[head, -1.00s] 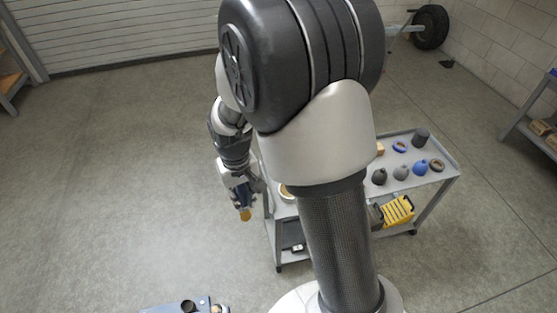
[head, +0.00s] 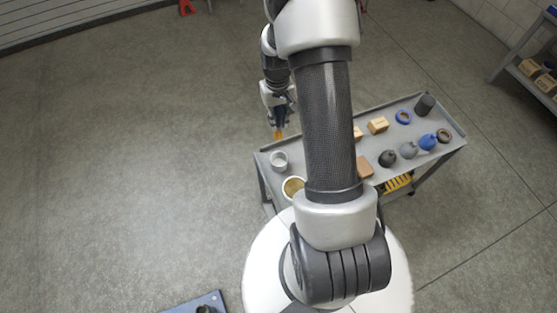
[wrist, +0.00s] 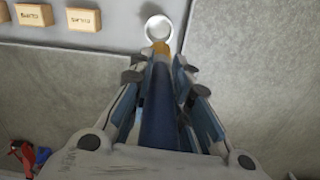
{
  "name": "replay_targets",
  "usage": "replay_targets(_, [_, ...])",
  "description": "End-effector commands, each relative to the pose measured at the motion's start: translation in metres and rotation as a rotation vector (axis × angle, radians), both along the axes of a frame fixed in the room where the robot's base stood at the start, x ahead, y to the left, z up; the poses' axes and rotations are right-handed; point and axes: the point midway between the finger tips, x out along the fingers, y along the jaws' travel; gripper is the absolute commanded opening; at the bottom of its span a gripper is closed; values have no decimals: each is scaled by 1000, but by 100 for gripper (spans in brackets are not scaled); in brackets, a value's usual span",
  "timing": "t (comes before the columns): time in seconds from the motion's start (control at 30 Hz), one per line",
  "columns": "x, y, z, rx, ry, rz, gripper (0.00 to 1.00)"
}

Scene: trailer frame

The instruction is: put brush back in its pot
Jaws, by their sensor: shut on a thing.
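My gripper (head: 278,118) is shut on the brush and holds it with the bristles pointing away from the wrist. The brush's orange-yellow bristles (head: 279,135) show below the fingers in the head view. Its blue handle (wrist: 158,115) runs between the fingers in the wrist view. In the wrist view the pot (wrist: 159,28) shows just beyond the bristle tip, in line with the brush. Whether the bristles touch the pot's rim is unclear.
The grey cart (head: 330,138) also bears a cream-rimmed tub (head: 293,188), wooden blocks (head: 378,125), several dark and blue bulb-shaped items (head: 428,142), rings (head: 403,117) and a dark cylinder (head: 425,105). My own arm hides part of the cart. Open floor lies left.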

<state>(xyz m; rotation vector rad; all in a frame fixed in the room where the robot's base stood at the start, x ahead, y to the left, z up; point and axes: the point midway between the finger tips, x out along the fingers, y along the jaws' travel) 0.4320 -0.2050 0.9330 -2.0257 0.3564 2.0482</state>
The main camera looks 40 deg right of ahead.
Motion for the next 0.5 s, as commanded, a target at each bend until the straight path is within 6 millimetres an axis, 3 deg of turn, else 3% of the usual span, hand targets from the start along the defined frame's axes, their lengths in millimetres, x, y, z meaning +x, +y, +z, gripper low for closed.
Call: replay_targets(0.5, [-2, -3, -128, 1, 3, -5, 0])
